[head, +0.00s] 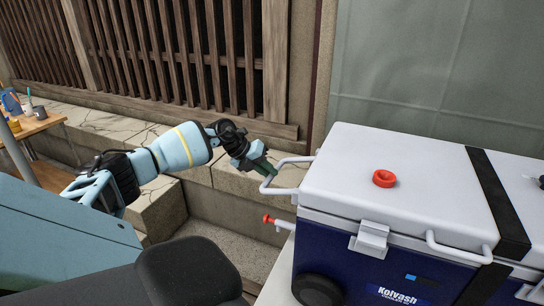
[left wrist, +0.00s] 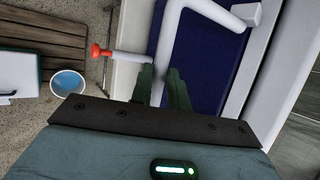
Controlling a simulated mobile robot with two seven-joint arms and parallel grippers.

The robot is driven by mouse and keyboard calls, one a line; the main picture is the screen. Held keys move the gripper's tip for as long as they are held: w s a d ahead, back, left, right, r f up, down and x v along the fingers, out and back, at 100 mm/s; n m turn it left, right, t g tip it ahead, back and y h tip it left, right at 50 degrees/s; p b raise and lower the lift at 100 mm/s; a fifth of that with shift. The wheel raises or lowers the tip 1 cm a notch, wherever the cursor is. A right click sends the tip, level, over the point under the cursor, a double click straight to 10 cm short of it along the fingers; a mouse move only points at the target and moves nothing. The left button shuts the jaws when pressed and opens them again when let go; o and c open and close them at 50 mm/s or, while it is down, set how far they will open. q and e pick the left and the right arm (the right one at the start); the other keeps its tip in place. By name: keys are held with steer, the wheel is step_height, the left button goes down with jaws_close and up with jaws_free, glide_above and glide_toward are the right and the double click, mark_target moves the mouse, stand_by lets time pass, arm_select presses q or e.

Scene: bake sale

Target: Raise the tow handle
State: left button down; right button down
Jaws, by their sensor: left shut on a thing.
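A blue cooler (head: 345,250) with a white lid (head: 400,165) stands at the right in the head view. Its white tow handle (head: 284,187) sticks out from the cooler's left end, about level with the lid's lower part. My left gripper (head: 264,169) is shut on the outer bar of this handle. In the left wrist view, the white tow handle (left wrist: 170,38) passes between the dark green fingers of my left gripper (left wrist: 160,78). The fingers hide part of the bar. My right gripper is not in view.
A red-tipped white tap (head: 270,220) juts out below the handle. A white side handle (head: 455,248) and a black wheel (head: 316,290) are on the cooler's front. A stone ledge (head: 110,130) and slatted wall stand behind. A small wooden table (head: 30,125) is far left.

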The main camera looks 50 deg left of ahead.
arm_select(q)
step_height(320, 180, up, 4)
steer(key=shift+w+d+f+p, duration=0.15)
steer(key=shift+p, duration=0.3)
steer(key=shift+d, duration=0.1)
steer(key=c, duration=1.6)
jaws_free()
steer(key=shift+o, duration=1.3)
steer(key=shift+w+d, duration=0.2)
steer(key=shift+d, duration=0.05)
steer(key=shift+s+a+f, duration=0.1)
steer(key=shift+s+a, duration=0.05)
steer(key=shift+a, duration=0.05)
